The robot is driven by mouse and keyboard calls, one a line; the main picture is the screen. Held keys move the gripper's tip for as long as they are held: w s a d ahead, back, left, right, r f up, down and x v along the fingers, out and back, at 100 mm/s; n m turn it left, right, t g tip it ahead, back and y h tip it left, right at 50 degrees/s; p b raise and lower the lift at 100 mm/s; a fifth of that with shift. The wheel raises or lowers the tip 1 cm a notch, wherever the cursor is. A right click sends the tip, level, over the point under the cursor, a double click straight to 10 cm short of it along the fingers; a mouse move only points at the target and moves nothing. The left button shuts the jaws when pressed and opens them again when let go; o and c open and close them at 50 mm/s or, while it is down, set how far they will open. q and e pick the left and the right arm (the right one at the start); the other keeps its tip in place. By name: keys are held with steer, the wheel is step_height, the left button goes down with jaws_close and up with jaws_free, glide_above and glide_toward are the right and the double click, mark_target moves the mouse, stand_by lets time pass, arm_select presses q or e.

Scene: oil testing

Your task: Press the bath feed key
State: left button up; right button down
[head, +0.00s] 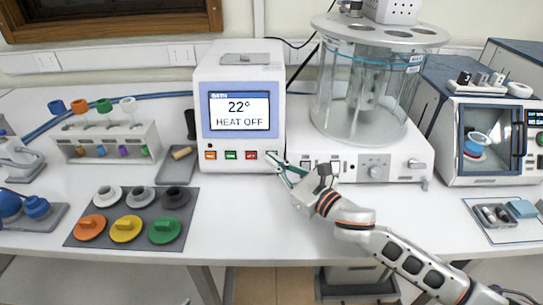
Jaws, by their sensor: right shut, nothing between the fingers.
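The white control unit (240,80) has a blue-framed screen (239,109) reading "22°" and "HEAT OFF". Below the screen is a row of small keys: an orange key (210,155), a green key (231,155), a red key (251,155) and a pale key (271,154) at the right end. Their labels are too small to read, so I cannot tell which is bath feed. My right gripper (279,164) is shut and empty. Its tips are at the pale key and partly cover it; I cannot tell whether they touch. My left gripper is not in view.
A glass bath (358,95) on a white base (352,160) stands right of the unit. A dark mat (98,238) with several coloured lids lies front left. A tube rack (108,142) stands behind it. The table (240,215) before the unit is clear.

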steer(key=shift+w+f, duration=0.15)
steer(key=shift+w, duration=0.25)
steer(key=shift+w+f, duration=0.15)
steer(key=shift+w, duration=0.2)
stand_by(0.8)
steer(key=shift+s, duration=0.1)
steer(key=shift+s+r+p, duration=0.3)
steer(key=shift+s+p, duration=0.1)
steer(key=shift+s, duration=0.25)
steer(key=shift+s+r+p, duration=0.25)
steer(key=shift+s+p, duration=0.15)
steer(key=shift+s, duration=0.1)
steer(key=shift+s+r+p, duration=0.25)
steer(key=shift+s+p, duration=0.1)
steer(key=shift+s, duration=0.15)
steer(key=s, duration=0.1)
steer(key=s+p, duration=0.1)
steer(key=shift+s+r, duration=0.35)
steer(key=shift+r, duration=0.05)
